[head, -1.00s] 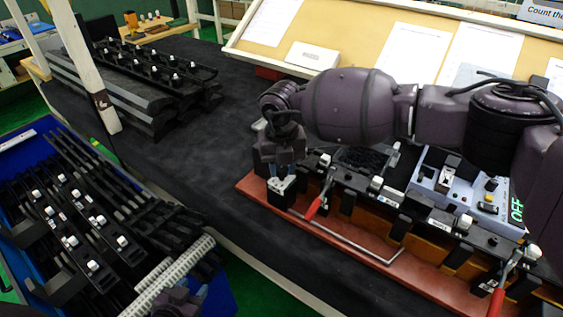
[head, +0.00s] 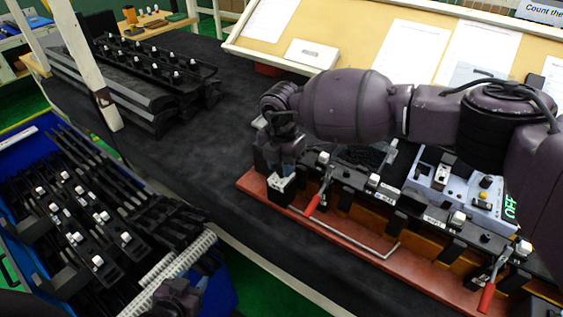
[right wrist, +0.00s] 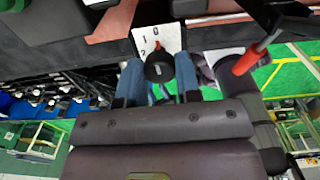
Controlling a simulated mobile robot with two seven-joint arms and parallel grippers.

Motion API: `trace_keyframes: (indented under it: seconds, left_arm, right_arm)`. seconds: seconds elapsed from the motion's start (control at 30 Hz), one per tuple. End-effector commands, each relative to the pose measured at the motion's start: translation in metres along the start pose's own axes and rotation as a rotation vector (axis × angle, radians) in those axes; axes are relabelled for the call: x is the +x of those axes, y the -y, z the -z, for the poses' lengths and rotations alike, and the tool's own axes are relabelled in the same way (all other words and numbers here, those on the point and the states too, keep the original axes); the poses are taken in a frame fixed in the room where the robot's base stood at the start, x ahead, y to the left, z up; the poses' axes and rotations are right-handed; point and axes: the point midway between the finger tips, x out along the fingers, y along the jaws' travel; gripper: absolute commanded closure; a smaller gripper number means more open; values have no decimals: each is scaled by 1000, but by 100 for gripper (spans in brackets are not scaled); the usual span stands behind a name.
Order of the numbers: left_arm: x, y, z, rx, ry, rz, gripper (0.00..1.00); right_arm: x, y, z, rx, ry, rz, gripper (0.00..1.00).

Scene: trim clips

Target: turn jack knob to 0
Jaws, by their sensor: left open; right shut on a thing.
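The jack knob (right wrist: 158,68) is black and round on a white plate (right wrist: 160,40) with printed numbers, among them what looks like 0, 1 and 2. A small red mark shows at its upper edge; I cannot tell exactly which number it points to. My right gripper (right wrist: 159,78) has its blue fingers on both sides of the knob and is shut on it. In the head view the right gripper (head: 284,163) stands over the white plate (head: 281,185) at the fixture's left end, hiding the knob. My left gripper (head: 178,295) is open, low at the bottom edge, with its fingertips unclear.
The fixture stands on a red base (head: 262,191), with red-handled clamps (head: 312,205) close to the right gripper. A grey control box (head: 455,188) sits behind. A blue bin (head: 222,290) with black clip rails is at lower left. The dark tabletop (head: 200,140) is clear left of the fixture.

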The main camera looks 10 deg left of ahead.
Motion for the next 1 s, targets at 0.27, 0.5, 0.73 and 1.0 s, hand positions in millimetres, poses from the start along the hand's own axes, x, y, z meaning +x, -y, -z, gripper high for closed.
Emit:
trace_keyframes:
  seconds: [0.27,0.5,0.73,1.0]
  left_arm:
    - [2,0,4,1,-7,-1,57]
    - [2,0,5,1,-8,-1,57]
    - [2,0,5,1,-8,-1,57]
    - [0,0,1,0,-1,0,57]
  right_arm:
    - [-1,0,0,39,1,-1,93]
    - [-1,0,0,41,1,-1,93]
    - [-1,0,0,40,1,-1,49]
    - [0,0,0,39,0,0,43]
